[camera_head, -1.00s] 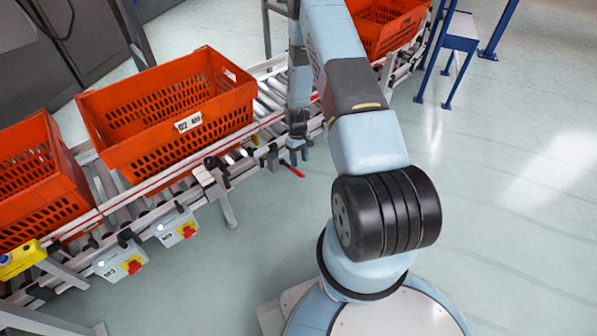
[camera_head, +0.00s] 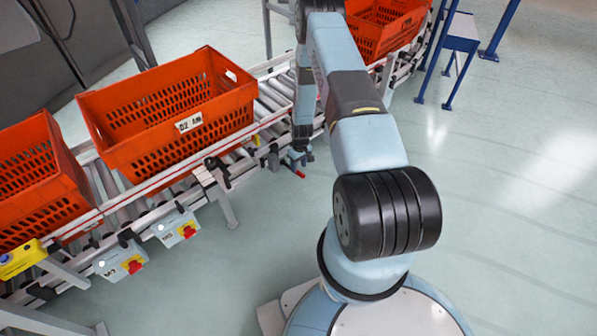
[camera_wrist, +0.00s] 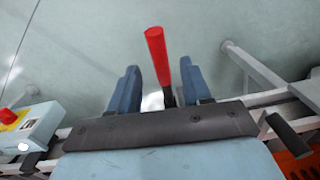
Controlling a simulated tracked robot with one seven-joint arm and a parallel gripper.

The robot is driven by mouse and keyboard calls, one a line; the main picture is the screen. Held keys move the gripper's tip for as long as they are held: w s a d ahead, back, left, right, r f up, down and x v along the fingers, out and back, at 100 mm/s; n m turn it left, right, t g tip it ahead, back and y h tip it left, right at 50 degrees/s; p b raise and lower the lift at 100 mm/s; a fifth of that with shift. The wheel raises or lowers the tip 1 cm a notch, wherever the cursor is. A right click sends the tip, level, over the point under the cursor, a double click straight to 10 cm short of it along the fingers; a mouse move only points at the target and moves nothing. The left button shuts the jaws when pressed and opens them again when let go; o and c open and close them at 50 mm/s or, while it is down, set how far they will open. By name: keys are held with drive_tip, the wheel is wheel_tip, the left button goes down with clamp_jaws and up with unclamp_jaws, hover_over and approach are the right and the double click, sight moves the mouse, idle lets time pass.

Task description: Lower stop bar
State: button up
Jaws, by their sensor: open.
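A red-handled lever (camera_wrist: 156,57) stands out from the side of the roller conveyor; in the wrist view its red grip lies between and beyond my two fingers, with its black shaft running back between them. The lever's red end also shows in the head view (camera_head: 300,174). My gripper (camera_wrist: 158,80) is open, with a blue finger on either side of the lever and a visible gap on each side. In the head view my gripper (camera_head: 297,158) is at the conveyor's near edge. The stop bar itself cannot be made out.
An orange tote (camera_head: 160,145) labelled D2 sits on the roller conveyor (camera_head: 272,98) left of my gripper. Another tote (camera_head: 35,190) is at far left, and one (camera_head: 372,35) is at the back. Switch boxes (camera_head: 176,228) hang along the near rail.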

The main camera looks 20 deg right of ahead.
sight(298, 171)
drive_tip(key=shift+a+f, duration=0.15)
drive_tip(key=shift+f, duration=1.9)
drive_tip(key=shift+c, duration=0.3)
clamp_jaws()
